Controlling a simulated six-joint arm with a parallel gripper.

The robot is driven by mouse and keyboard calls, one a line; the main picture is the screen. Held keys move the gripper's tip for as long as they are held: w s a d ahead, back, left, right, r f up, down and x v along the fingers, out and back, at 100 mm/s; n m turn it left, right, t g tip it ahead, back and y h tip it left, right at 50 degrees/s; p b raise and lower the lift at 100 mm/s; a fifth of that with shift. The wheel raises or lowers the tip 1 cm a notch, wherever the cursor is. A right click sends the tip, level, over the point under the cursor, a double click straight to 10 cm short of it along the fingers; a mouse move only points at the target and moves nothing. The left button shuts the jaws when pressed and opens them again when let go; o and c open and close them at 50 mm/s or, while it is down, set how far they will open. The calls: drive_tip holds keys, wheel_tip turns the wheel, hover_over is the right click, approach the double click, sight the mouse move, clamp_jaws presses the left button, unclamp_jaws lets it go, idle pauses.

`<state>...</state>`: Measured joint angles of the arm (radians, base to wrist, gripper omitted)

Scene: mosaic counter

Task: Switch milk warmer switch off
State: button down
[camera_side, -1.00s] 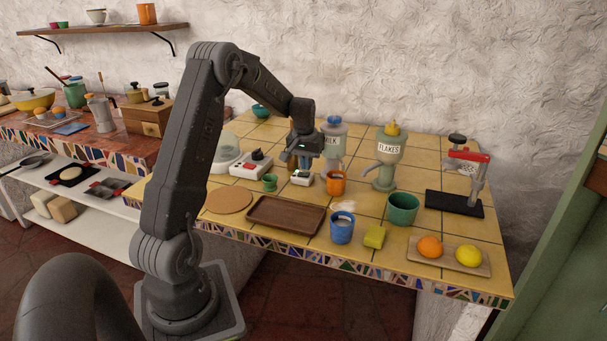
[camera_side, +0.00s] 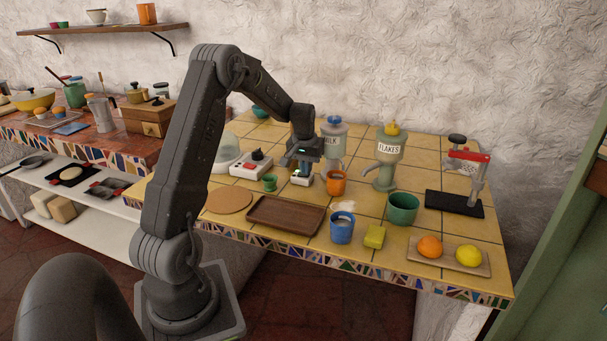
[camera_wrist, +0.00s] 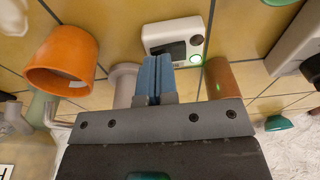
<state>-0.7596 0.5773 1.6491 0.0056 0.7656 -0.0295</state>
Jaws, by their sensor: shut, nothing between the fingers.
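A small white switch box (camera_side: 301,180) stands on the yellow tiled counter, just below my gripper (camera_side: 303,168) in the side view.
An orange mug (camera_side: 337,183) stands close to the right of the box, and a small green cup (camera_side: 270,183) to its left. A brown tray (camera_side: 286,215) lies in front. The flakes dispenser (camera_side: 385,160) stands right.

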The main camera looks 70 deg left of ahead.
drive_tip(key=shift+f, duration=0.25)
drive_tip(key=shift+r, duration=3.55)
drive_tip(key=shift+d+r, duration=0.15)
drive_tip(key=shift+d, duration=0.05)
drive_tip(key=s+d+r+m+t, duration=0.1)
drive_tip(key=s+d+r+m, duration=0.15)
drive_tip(key=d, duration=0.45)
drive_tip(key=s+d+r+m+t, duration=0.1)
drive_tip(key=d+r, duration=0.3)
drive_tip(key=d, duration=0.4)
drive_tip(key=s+d+r+m, duration=0.1)
drive_tip(key=s+d+r, duration=0.1)
drive_tip(key=d+r, duration=0.35)
drive_tip(key=s+d+f+m+t, duration=0.1)
drive_tip(key=s+d+m, duration=0.1)
drive_tip(key=s+d, duration=0.4)
drive_tip(key=s+d+f+m+t+h, duration=0.1)
drive_tip(key=s+d+m, duration=0.1)
drive_tip(key=s+d, duration=0.5)
drive_tip(key=shift+s+d+f, duration=0.2)
drive_tip(key=shift+d+f, duration=0.15)
drive_tip(key=shift+d, duration=0.45)
